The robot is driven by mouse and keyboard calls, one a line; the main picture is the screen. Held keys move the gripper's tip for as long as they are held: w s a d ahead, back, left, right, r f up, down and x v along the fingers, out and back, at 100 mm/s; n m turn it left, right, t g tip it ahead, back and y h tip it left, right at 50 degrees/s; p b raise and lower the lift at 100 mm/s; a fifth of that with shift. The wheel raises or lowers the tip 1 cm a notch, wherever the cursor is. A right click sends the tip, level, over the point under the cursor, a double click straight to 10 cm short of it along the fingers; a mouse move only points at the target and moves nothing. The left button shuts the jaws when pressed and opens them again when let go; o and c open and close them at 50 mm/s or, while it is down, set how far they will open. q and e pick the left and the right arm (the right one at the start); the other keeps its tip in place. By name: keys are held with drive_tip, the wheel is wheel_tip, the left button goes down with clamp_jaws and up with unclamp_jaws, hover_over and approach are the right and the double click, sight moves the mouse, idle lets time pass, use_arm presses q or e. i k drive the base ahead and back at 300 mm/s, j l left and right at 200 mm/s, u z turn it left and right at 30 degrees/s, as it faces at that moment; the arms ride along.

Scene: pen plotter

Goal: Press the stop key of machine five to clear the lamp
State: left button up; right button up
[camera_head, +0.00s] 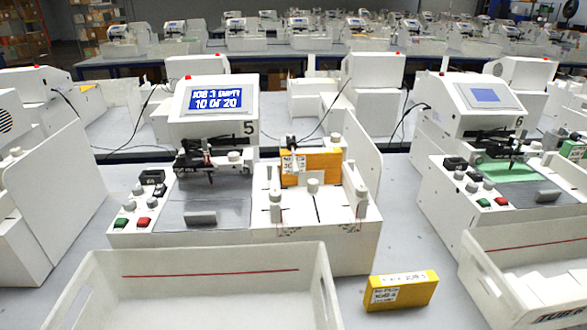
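Machine five (212,128) stands left of centre, with a "5" on its head and a blue screen (215,99) reading what looks like "JOB 3 EMPTY" and "10 OF 20". A small red lamp (187,77) shows at the top left of its head. On its left front panel, a red key (144,222) sits to the right of a green key (121,223); the red one appears to be the stop key. Knobs and a black part are behind them. Neither of my grippers is in view.
An empty-looking white tray (215,258) with a red line stands in front of machine five. A yellow pack (401,291) lies right of it; another yellow pack (322,165) stands in the feeder (335,233). Machine six (487,97) stands at right, with another white tray (545,238) before it.

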sight(143, 221)
drive_tip(key=j+z, duration=0.1)
drive_tip(key=j, duration=0.6)
drive_tip(key=j+z, duration=0.15)
drive_tip(key=j, duration=0.5)
drive_tip(key=k+j+z, duration=0.1)
drive_tip(key=j, duration=0.6)
drive_tip(key=k+j+z, duration=0.15)
drive_tip(key=j, duration=0.5)
